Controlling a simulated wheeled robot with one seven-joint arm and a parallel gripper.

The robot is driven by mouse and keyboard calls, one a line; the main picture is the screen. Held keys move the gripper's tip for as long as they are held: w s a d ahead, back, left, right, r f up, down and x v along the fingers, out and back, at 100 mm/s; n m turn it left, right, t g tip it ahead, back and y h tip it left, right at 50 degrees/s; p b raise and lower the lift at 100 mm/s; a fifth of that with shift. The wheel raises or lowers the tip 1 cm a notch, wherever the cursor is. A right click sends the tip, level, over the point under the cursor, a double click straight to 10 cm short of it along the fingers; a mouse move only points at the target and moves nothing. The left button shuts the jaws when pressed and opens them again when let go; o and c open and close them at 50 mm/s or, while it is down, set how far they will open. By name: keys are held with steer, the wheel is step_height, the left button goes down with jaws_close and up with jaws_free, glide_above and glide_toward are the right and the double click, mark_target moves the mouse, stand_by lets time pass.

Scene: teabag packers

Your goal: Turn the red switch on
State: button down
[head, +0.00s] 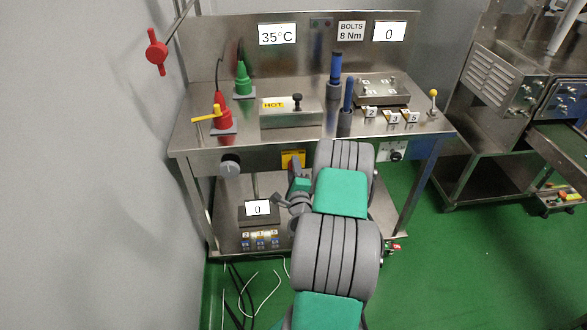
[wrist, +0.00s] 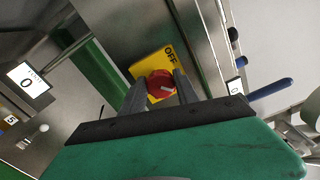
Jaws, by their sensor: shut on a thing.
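The red switch (wrist: 161,80) is a round red knob on a yellow plate (wrist: 146,66) marked OFF, seen in the wrist view. A short pale mark shows on the knob's face. My gripper (wrist: 158,87) is shut on the knob, with one grey finger on each side of it. In the head view the yellow plate (head: 292,154) sits on the bench front under the tabletop. My gripper (head: 295,169) is in front of it there and hides the knob.
A steel bench (head: 240,142) holds a red tool (head: 222,114), a green tool (head: 243,82), a HOT box (head: 291,113) and blue-handled tools (head: 335,68). A grey knob (head: 229,165) is left of the switch. A small display (head: 257,209) stands on the lower shelf.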

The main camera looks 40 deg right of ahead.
steer(key=c, duration=0.9)
jaws_free()
steer(key=b+v, duration=0.3)
steer(key=v, duration=0.4)
steer(key=shift+s+a, duration=0.25)
steer(key=shift+s, duration=0.05)
